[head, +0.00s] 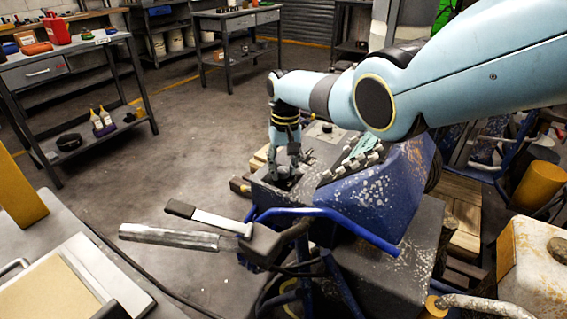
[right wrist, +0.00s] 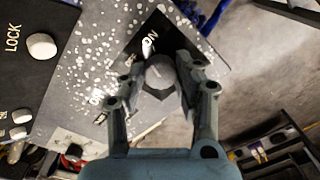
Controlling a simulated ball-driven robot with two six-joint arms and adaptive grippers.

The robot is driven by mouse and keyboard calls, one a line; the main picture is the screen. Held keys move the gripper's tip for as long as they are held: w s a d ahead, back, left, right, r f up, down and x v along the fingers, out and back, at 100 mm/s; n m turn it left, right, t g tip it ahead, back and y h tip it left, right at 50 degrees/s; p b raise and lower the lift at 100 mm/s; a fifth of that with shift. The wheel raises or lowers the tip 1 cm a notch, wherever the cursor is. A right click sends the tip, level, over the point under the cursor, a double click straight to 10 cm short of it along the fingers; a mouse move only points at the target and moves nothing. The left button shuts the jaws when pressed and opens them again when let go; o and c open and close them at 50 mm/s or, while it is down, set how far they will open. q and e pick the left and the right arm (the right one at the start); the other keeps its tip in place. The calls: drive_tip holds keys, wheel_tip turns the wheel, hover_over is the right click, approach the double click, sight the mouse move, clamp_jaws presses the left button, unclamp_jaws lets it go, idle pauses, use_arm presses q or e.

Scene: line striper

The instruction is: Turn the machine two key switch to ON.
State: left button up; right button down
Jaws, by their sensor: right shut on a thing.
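The line striper (head: 365,205) is a blue and dark grey machine speckled with white paint. My right arm reaches over it in the head view. My right gripper (head: 284,172) points down at its dark panel. In the right wrist view, a round grey knob (right wrist: 160,72), the key switch, stands between the fingers of my right gripper (right wrist: 160,80), which is shut on it. Other lettering at the lower left of the knob is partly legible. In the head view the gripper hides the knob. My left gripper is not in view.
A panel marked LOCK with a white knob (right wrist: 41,46) lies left of the switch. The striper's handlebar (head: 170,237) sticks out to the left. Workbenches (head: 70,65) stand behind. A stained white container (head: 535,262) is at the right. The floor at left is mostly clear.

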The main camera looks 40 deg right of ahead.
sight(285, 169)
drive_tip(key=shift+m, duration=1.1)
drive_tip(key=shift+p, duration=0.3)
drive_tip(key=c, duration=0.9)
unclamp_jaws()
drive_tip(key=shift+c, duration=0.2)
drive_tip(key=shift+r, duration=0.1)
wheel_tip(285, 169, up, 12)
drive_tip(key=shift+d, duration=0.15)
